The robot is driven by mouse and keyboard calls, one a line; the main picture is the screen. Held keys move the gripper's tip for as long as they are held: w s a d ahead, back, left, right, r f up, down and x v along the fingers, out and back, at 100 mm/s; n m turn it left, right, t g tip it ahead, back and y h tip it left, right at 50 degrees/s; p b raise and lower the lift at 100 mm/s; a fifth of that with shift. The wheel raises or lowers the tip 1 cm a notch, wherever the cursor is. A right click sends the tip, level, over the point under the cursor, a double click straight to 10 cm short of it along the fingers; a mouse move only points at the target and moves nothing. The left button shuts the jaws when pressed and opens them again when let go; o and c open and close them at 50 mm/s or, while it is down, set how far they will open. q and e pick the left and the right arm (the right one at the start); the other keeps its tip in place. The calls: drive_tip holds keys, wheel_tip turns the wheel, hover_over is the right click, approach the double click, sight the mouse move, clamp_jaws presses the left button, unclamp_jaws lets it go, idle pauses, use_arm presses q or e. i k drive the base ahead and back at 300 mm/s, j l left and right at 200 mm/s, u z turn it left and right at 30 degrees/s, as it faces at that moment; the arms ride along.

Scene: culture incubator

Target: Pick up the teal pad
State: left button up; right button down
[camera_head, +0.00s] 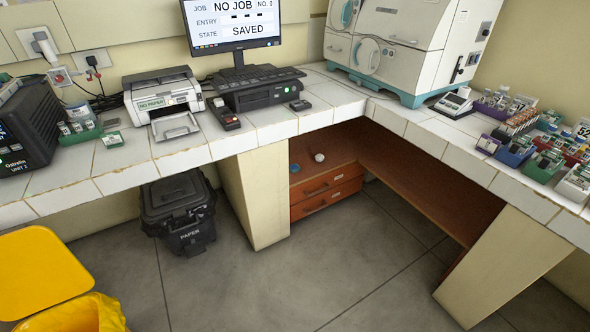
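No thing in view is plainly the teal pad. A small blue-teal round thing (295,168) lies on top of the orange drawer unit (327,192) under the counter corner; it is too small to tell what it is. A small flat grey-green thing (111,123) lies on the left counter beside a green rack of vials (80,131), and a small green-and-white item (113,140) lies in front of it. Neither of my grippers is in view.
A printer (163,98), keyboard (258,77) and monitor (233,22) stand on the tiled counter (270,124). A white incubator (390,45) fills the corner. Several vial racks (516,152) crowd the right counter. A black paper bin (180,210) and yellow bin (75,315) stand below. The middle floor is clear.

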sight(294, 168)
drive_tip(key=i+l, duration=0.3)
drive_tip(key=i, duration=0.2)
drive_tip(key=i+l+z, duration=0.1)
drive_tip(key=i+l, duration=0.2)
drive_tip(key=i, duration=0.2)
drive_tip(key=i+l, duration=0.3)
drive_tip(key=i, duration=0.2)
drive_tip(key=i+l+z, duration=0.1)
drive_tip(key=i+l, duration=0.15)
drive_tip(key=i, duration=0.25)
drive_tip(key=i+l, duration=0.25)
drive_tip(key=i, duration=0.3)
